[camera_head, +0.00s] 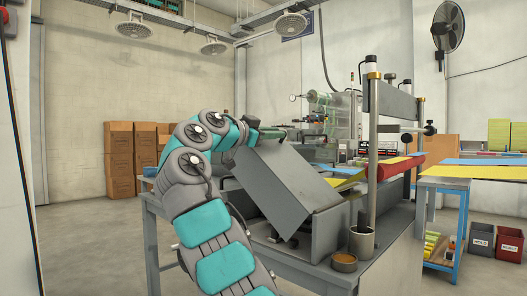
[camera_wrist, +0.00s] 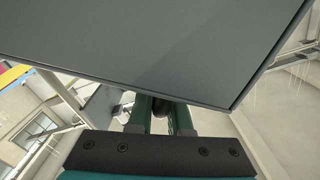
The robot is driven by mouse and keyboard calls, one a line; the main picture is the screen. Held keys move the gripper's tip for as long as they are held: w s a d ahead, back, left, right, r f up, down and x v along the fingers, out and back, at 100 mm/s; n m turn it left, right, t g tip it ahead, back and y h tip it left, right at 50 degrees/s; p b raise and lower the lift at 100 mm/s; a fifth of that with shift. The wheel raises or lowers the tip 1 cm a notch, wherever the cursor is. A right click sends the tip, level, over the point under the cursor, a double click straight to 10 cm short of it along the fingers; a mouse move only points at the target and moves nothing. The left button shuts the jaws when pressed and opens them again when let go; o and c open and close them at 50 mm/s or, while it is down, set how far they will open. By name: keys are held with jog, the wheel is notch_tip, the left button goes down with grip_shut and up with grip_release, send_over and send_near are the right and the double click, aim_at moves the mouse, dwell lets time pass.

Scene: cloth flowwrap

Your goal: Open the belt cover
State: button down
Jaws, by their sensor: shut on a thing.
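The belt cover (camera_head: 285,185) is a grey metal panel on the machine. In the head view it stands tilted up, sloping down to the right, with a gap under its lower edge. In the wrist view the cover (camera_wrist: 160,45) fills the upper part as a flat grey plate. My gripper (camera_wrist: 160,116) shows there as two dark green fingers at the cover's edge, shut on a small dark piece that looks like the cover's handle; the fingers mostly hide it.
A steel post (camera_head: 374,150) with a clamp head stands right of the cover. A grey cup (camera_head: 361,243) and a small round tin (camera_head: 344,262) sit on the machine's front. A blue-framed table (camera_head: 446,183) is at right; cardboard boxes (camera_head: 120,160) stand at the back wall.

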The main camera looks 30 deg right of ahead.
jog(key=s+d+r+m+b, duration=0.2)
jog(key=s+d+m+b, duration=0.1)
jog(key=s, duration=0.8)
jog(key=s+d+r+m+b, duration=0.3)
jog(key=s+d+b, duration=0.1)
jog(key=s, duration=0.8)
jog(key=shift+s+d+m+b, duration=0.3)
jog(key=shift+d, duration=0.6)
jog(key=shift+w, duration=0.1)
jog(key=c, duration=1.2)
grip_release()
jog(key=shift+o, duration=0.7)
jog(key=shift+w+a, duration=0.2)
jog(key=shift+o, duration=0.9)
jog(key=shift+s+r, duration=0.1)
jog(key=shift+s+d+r, duration=0.1)
jog(key=shift+s+r, duration=0.15)
jog(key=shift+s, duration=0.05)
